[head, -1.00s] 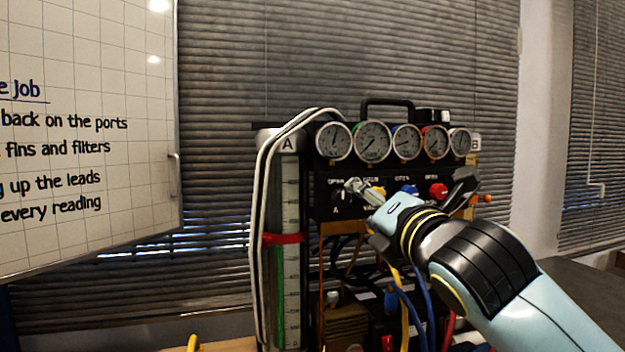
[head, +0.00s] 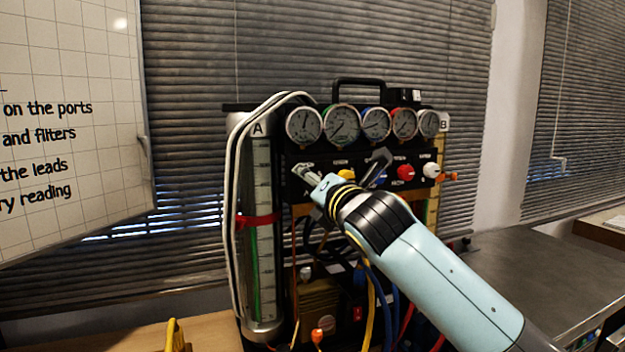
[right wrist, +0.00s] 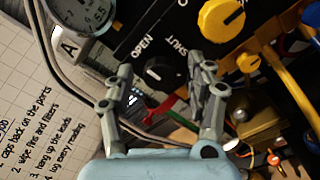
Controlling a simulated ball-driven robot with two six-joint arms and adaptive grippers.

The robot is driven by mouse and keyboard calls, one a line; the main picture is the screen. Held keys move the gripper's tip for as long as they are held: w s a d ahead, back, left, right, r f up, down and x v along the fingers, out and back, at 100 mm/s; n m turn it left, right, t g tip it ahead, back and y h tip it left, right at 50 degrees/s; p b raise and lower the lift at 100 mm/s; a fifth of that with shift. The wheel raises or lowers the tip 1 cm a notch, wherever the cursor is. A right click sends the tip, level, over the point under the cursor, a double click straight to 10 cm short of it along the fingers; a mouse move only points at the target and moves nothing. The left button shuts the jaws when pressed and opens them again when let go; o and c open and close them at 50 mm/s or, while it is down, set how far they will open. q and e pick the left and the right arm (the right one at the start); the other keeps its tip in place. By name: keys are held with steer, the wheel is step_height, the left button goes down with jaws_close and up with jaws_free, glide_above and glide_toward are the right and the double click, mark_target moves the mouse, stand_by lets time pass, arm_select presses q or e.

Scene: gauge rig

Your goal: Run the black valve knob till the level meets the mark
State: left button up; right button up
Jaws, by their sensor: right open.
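The black valve knob (right wrist: 160,72) shows in the right wrist view on the panel between the words OPEN and SHUT. My right gripper (right wrist: 165,78) is open, with one grey finger on each side of the knob in that view; I cannot tell whether they touch it. In the head view my right gripper (head: 309,176) is at the panel's left end and largely hides the knob. The clear level tube A (head: 262,290) stands at the left with a green column inside and a red band (head: 258,220) around it. The exact level is unclear. My left gripper is out of view.
Several round gauges (head: 342,124) line the rig's top. A yellow knob (right wrist: 222,18) sits right beside the black one; red (head: 406,173) and white (head: 430,170) knobs are farther right. Pale hoses (head: 231,200) loop by tube A. Coloured hoses hang below.

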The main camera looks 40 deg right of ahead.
steer(key=shift+w+d, duration=0.1)
steer(key=shift+w, duration=0.25)
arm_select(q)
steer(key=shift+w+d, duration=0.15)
arm_select(e)
jaws_close()
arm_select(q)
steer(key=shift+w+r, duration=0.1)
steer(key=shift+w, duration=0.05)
